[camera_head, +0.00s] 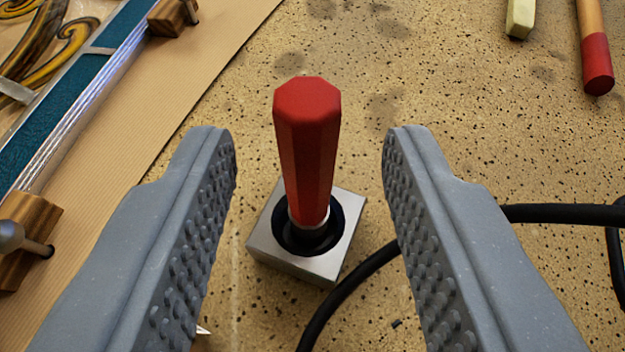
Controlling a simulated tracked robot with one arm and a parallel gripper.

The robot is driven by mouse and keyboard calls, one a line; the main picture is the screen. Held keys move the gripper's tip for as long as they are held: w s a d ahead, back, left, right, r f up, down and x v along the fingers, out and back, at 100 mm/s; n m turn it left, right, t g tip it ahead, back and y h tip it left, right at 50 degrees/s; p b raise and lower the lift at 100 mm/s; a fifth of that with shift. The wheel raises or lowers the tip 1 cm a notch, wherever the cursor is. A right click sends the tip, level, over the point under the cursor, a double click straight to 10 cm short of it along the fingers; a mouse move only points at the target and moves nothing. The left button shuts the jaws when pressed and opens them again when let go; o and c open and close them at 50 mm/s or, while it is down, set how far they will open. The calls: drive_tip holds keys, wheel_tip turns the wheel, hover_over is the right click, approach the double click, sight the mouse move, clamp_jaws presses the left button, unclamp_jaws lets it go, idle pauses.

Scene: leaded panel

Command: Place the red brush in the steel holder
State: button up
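The red brush (308,150) stands close to upright in the round dark opening of the square steel holder (282,258). Its faceted red handle points up, and a pale metal band shows at its lower end. The bristles are hidden inside the holder. My gripper (310,150) is open, with one grey studded finger on each side of the brush. Clear gaps show between the handle and both fingers, so neither appears to touch it.
A black cable (360,280) runs beside the holder to the right. The leaded panel (75,110) lies on brown paper at left, with wooden blocks (30,225) along its edge. A red-tipped wooden handle (597,65) and a pale block (520,18) lie at upper right.

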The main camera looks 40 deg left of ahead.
drive_tip(key=p+v, duration=0.1)
drive_tip(key=v, duration=0.7)
drive_tip(key=shift+r, duration=0.1)
drive_tip(key=w+d+r+m+t+h, duration=0.1)
drive_tip(key=d+r+m+t+h, duration=0.4)
drive_tip(key=r, duration=1)
drive_tip(key=d+r+t+h, duration=0.3)
drive_tip(key=d+r, duration=0.4)
drive_tip(key=r, duration=0.8)
drive_tip(key=s+r+m+g, duration=0.1)
drive_tip(key=s+r, duration=0.4)
drive_tip(key=s, duration=0.2)
drive_tip(key=s+d+r+m+g, duration=0.1)
drive_tip(key=s+r+m, duration=0.1)
drive_tip(key=s+r, duration=0.3)
drive_tip(key=s, duration=0.2)
drive_tip(key=shift+s+r+g+h, duration=0.25)
drive_tip(key=shift+s+g+h, duration=0.15)
